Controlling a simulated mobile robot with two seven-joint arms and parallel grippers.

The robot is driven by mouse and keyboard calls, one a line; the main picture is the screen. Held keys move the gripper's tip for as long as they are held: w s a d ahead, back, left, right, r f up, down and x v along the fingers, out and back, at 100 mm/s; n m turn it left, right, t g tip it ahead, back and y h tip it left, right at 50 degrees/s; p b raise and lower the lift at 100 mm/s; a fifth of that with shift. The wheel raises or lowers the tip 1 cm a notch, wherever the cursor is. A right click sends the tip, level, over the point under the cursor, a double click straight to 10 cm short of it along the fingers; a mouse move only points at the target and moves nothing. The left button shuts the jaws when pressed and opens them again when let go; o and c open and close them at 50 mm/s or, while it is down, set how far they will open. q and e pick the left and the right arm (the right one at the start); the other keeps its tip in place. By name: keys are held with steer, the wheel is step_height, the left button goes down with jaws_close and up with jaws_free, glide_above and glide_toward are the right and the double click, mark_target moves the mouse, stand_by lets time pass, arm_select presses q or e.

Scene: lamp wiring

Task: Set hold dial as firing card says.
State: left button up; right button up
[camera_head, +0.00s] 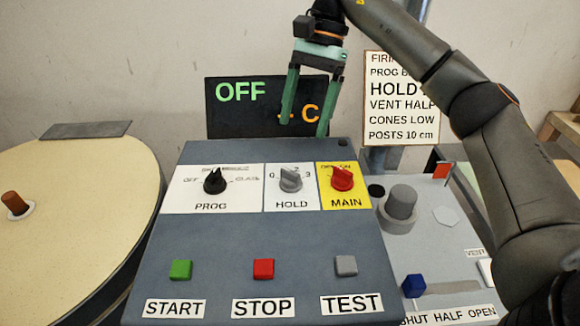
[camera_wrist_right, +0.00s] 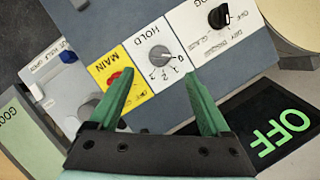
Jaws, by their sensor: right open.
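The hold dial (camera_head: 290,180) is a grey knob on a white plate marked HOLD, between the PROG and MAIN dials. It also shows in the right wrist view (camera_wrist_right: 159,55), with small numerals around it; I cannot tell for sure which one it points to. The firing card (camera_head: 400,105) hangs on the wall at the back. Its HOLD line is cut off by my right arm, so the figure is hidden. My right gripper (camera_head: 304,128) is open and empty, above and behind the hold dial, in front of the display. My left gripper is not in view.
The black PROG dial (camera_head: 214,181) and red MAIN dial (camera_head: 342,179) flank the hold dial closely. Green, red and grey buttons sit lower on the panel. The display (camera_head: 228,118) reads OFF. A round kiln lid (camera_head: 85,225) is at left; a blue knob (camera_head: 413,286) is at right.

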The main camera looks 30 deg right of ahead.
mark_target(291, 171)
steer(key=b+x, duration=0.1)
steer(key=x, duration=0.8)
steer(key=shift+f, duration=0.15)
steer(key=shift+a+f, duration=0.15)
steer(key=shift+f, duration=0.25)
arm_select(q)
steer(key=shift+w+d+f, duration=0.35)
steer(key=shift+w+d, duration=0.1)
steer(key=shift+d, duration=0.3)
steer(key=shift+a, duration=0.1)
arm_select(e)
jaws_close()
